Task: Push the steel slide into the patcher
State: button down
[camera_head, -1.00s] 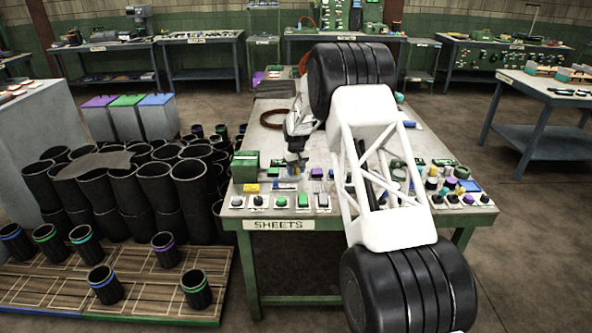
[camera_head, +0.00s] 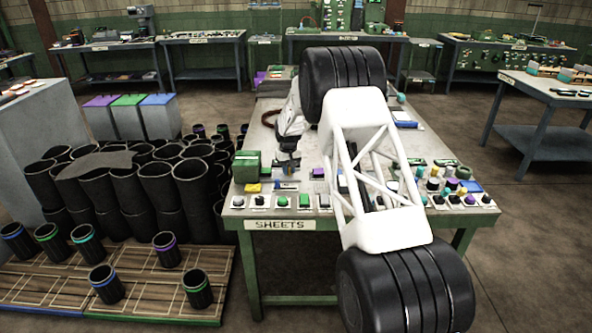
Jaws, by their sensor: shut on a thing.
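My gripper (camera_head: 288,168) points down over the front left part of the sheets table (camera_head: 284,224). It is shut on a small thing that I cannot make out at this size. A green box-shaped machine (camera_head: 246,166) stands just left of my gripper at the table's left edge; it may be the patcher, but I cannot tell for sure. I cannot pick out the steel slide; it may be hidden at or behind my gripper. Whether anything touches the green machine is too small to see.
Several coloured buttons (camera_head: 282,201) line the table's front edge. A purple block (camera_head: 318,173) lies right of my gripper and a yellow piece (camera_head: 252,188) lies in front of the green machine. Black sleeves (camera_head: 128,185) crowd the left. My arm hides the table's middle.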

aim_at(281, 174)
jog(key=shift+a, duration=1.65)
jog(key=c, duration=1)
grip_release()
jog(key=shift+r, duration=0.2)
notch_tip(281, 174, up, 8)
jog(key=shift+f, duration=0.25)
